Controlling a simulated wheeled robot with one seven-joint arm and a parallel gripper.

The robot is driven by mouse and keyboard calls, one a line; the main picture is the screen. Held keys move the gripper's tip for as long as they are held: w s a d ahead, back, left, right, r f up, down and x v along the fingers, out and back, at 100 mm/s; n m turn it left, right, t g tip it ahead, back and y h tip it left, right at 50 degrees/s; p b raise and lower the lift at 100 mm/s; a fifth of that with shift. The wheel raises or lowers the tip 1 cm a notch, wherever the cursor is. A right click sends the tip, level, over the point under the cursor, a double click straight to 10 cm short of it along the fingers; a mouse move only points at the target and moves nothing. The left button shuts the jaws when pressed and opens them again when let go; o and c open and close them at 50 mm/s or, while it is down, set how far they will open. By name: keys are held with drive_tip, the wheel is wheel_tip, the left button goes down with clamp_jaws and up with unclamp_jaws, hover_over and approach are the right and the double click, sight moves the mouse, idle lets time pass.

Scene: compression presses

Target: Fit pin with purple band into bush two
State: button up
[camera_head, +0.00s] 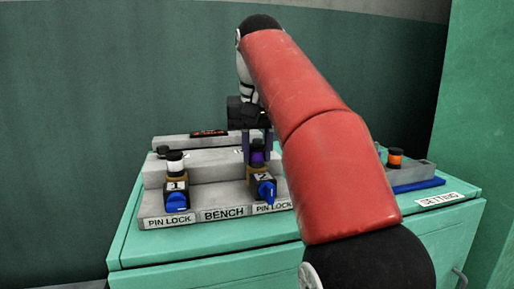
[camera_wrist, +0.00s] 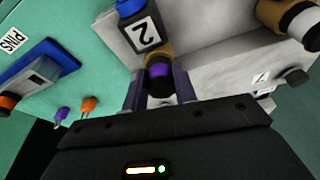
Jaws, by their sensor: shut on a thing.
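The pin with the purple band (camera_head: 258,158) is upright at bush two (camera_head: 254,174), behind the block marked 2 with a blue pin-lock knob (camera_head: 266,190). In the wrist view the pin's purple band (camera_wrist: 160,70) shows right against the brown bush (camera_wrist: 156,52), beside the block marked 2 (camera_wrist: 144,33). My gripper (camera_head: 257,143) is above bush two with its fingers down, shut on the pin; its fingers also flank the pin in the wrist view (camera_wrist: 158,92). How deep the pin sits in the bush is hidden.
A white-banded pin (camera_head: 175,166) stands in bush one at left, with its own blue knob (camera_head: 177,203). A grey tray (camera_head: 420,172) at right holds an orange-banded pin (camera_head: 395,158). A stepped grey bench (camera_head: 205,165) rises behind the bushes. My red arm hides the bench's right end.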

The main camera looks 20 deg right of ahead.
sight(258, 174)
drive_tip(key=shift+f, duration=0.15)
drive_tip(key=o, duration=1.1)
drive_tip(key=p+v, duration=0.4)
drive_tip(key=v, duration=0.4)
